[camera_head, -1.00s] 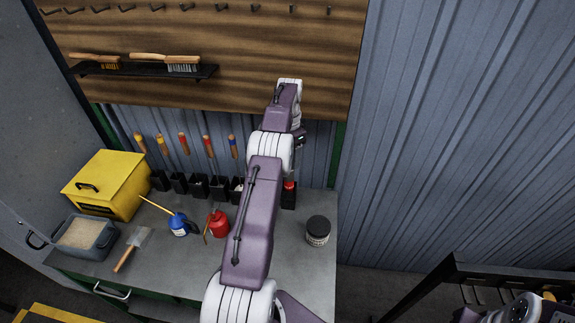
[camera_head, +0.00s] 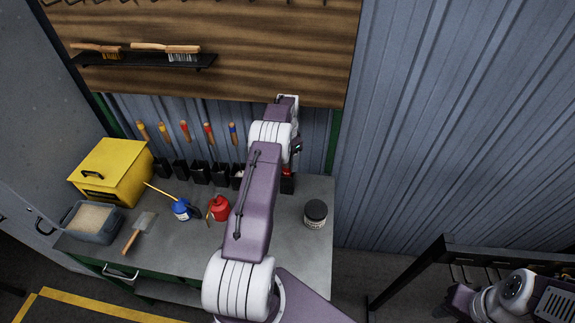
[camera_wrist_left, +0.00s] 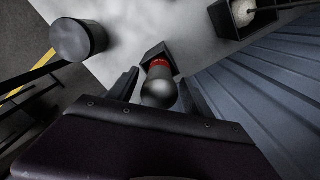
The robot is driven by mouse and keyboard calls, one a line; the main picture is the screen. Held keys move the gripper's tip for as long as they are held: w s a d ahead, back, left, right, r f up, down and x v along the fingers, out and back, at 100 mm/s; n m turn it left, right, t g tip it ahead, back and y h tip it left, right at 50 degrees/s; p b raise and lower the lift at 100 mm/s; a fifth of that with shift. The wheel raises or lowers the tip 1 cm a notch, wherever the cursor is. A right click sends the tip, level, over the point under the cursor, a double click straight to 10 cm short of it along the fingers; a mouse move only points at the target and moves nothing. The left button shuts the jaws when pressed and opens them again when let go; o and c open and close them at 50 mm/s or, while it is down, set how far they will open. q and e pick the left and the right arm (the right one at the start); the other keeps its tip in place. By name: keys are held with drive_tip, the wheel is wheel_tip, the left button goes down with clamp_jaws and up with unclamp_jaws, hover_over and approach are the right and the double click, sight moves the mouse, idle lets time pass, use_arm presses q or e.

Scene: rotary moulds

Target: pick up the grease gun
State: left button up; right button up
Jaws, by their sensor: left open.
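The grease gun appears to be the dark, round-ended cylinder with a red band (camera_wrist_left: 158,92) in the left wrist view. It stands in a black holder (camera_wrist_left: 157,52), and its red part (camera_head: 288,172) just shows behind my left arm in the head view. My left gripper (camera_wrist_left: 160,98) is open, its dark fingers on either side of the cylinder in the wrist view. I cannot tell whether they touch it. In the head view my left gripper (camera_head: 297,148) is mostly hidden by its own arm, just above the holder. My right gripper is not in view.
Handled tools stand above black holders along the wall.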

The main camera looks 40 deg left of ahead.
use_arm(q)
drive_tip(key=shift+s+r, duration=0.1)
drive_tip(key=shift+d, duration=0.1)
drive_tip(key=c, duration=0.3)
clamp_jaws()
